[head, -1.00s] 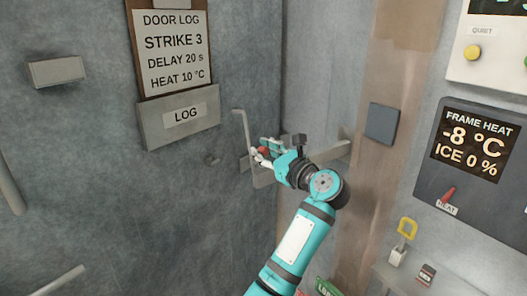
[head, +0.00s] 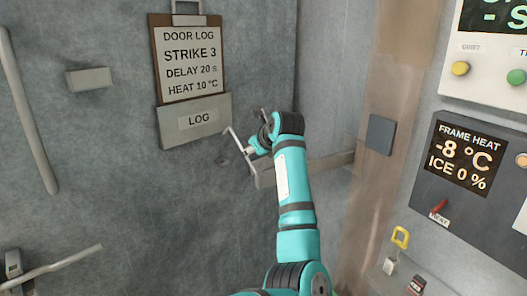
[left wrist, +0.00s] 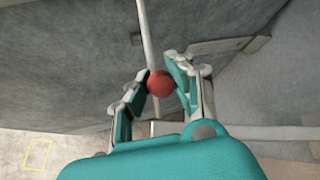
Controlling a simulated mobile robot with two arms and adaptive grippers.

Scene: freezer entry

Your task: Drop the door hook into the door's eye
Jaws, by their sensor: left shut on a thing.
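The door hook (head: 235,140) is a thin pale metal rod with a bent tip, leaning to the upper left near the door. My left gripper (head: 254,152) is shut on its red ball knob. The knob (left wrist: 159,84) sits between both fingers in the left wrist view, with the rod (left wrist: 148,35) running up past it. A small dark fitting on the door (head: 222,160), perhaps the eye, is just left of and below the rod; the hook tip looks apart from it. My wrist and arm hide part of the hook's lower end. My right gripper is not in view.
The LOG box (head: 196,120) and clipboard (head: 188,60) are on the door above left of the hook. A metal bar (head: 330,165) runs right behind my arm. The frame heat panel (head: 465,155) and a small shelf (head: 385,284) are at the right.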

